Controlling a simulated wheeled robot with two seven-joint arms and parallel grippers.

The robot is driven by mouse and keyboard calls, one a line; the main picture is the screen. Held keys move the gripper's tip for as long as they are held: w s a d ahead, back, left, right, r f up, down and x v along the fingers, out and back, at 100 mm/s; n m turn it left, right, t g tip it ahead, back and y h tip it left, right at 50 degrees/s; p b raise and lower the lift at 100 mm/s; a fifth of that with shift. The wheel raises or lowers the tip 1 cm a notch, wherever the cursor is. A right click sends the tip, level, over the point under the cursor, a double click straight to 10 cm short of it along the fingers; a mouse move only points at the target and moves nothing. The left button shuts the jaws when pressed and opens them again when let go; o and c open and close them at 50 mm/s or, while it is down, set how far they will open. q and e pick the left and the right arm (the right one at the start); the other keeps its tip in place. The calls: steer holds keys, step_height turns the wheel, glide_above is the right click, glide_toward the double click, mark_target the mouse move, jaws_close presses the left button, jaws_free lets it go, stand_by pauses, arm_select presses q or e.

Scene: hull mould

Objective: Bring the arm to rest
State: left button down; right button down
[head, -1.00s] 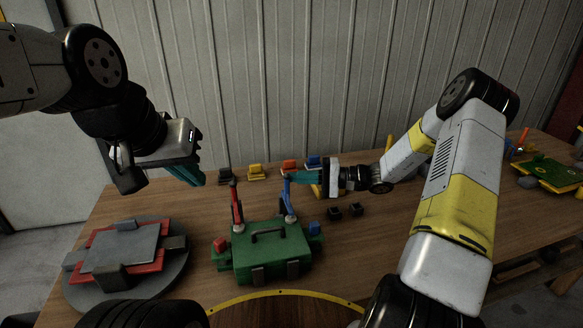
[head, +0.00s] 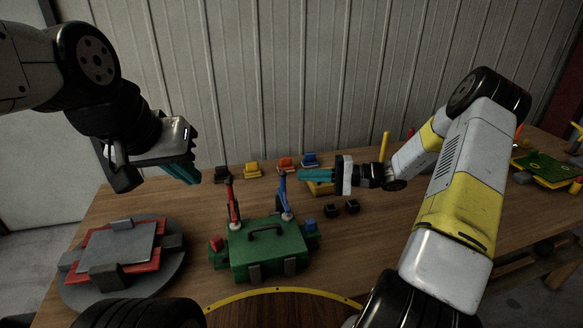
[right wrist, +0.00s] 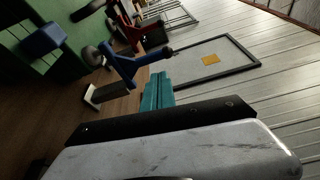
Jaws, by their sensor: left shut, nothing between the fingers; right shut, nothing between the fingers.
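My right gripper (head: 318,176) is shut and empty, with teal fingers, held above the table to the right of the blue lever. Its teal fingers also show in the right wrist view (right wrist: 157,92). My left gripper (head: 184,172) is shut and empty, held above the left part of the table. The green hull mould (head: 266,250) stands on the table with a black handle on top. A red lever (head: 232,203) and a blue lever (head: 284,194) stand upright on its back side. The blue lever (right wrist: 125,68) also shows in the right wrist view, near the fingers.
A round grey turntable (head: 75,290) with a red and grey plate (head: 120,246) is at the left. Small black, yellow, red and blue blocks (head: 253,168) line the table's back. Two black cubes (head: 341,208) lie right of the mould. A green board (head: 545,168) is far right.

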steer(key=d, duration=0.3)
steer(key=shift+s, duration=0.2)
steer(key=shift+r, duration=0.1)
steer(key=s+a+r+n+g+h, duration=0.35)
steer(key=s+r+h, duration=0.5)
steer(key=s, duration=0.35)
steer(key=s+d+r+t+h, duration=0.2)
steer(key=s+r+t+h, duration=0.1)
steer(key=s+r, duration=0.2)
steer(key=s+d+r+t+h, duration=0.2)
steer(key=s+r+t+h, duration=0.1)
steer(key=s, duration=0.5)
step_height(320, 180, up, 2)
steer(key=shift+d+r+t+h, duration=0.25)
steer(key=shift+d+t+h, duration=0.15)
steer(key=shift+t, duration=0.25)
